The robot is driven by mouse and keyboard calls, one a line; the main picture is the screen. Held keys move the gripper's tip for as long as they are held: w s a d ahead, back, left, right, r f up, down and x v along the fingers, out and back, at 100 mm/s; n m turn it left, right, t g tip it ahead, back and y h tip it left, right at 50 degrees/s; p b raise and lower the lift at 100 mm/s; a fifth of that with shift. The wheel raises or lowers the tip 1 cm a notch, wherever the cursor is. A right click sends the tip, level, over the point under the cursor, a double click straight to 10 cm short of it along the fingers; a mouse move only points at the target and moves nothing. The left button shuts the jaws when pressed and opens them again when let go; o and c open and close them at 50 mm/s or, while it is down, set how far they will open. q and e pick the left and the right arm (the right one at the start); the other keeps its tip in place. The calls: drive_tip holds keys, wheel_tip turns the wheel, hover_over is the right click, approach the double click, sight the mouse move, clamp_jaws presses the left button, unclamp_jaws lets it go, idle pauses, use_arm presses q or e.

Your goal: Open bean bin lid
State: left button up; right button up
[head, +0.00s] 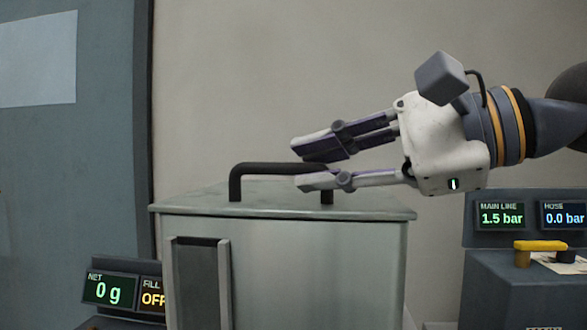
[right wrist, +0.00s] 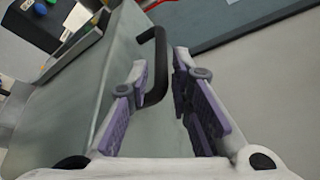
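The bean bin (head: 310,265) is a grey-green metal box with a flat lid (head: 185,200) that lies closed on top. A black bar handle (head: 262,167) stands on the lid; it also shows in the right wrist view (right wrist: 160,70). My right gripper (head: 297,166) comes in from the right, low over the lid. Its fingers are apart, one on each side of the handle bar, near the handle's right part. In the right wrist view the bar lies between the fingertips, with a gap visible. My left gripper is not in view.
A display reading 0 g (head: 108,290) stands at the lower left. A pressure panel (head: 525,216) and a yellow handle (head: 540,246) are at the right. A blue-grey cabinet (head: 70,160) fills the left side. The wall behind the bin is bare.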

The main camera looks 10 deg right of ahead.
sight(303, 165)
drive_tip(key=x, duration=0.2)
drive_tip(key=shift+w+a+f, duration=0.25)
drive_tip(key=shift+w, duration=0.05)
drive_tip(key=shift+w+a, duration=0.15)
drive_tip(key=shift+a, duration=0.15)
drive_tip(key=shift+r, duration=0.1)
drive_tip(key=shift+c, duration=0.4)
clamp_jaws()
drive_tip(key=shift+r, duration=0.15)
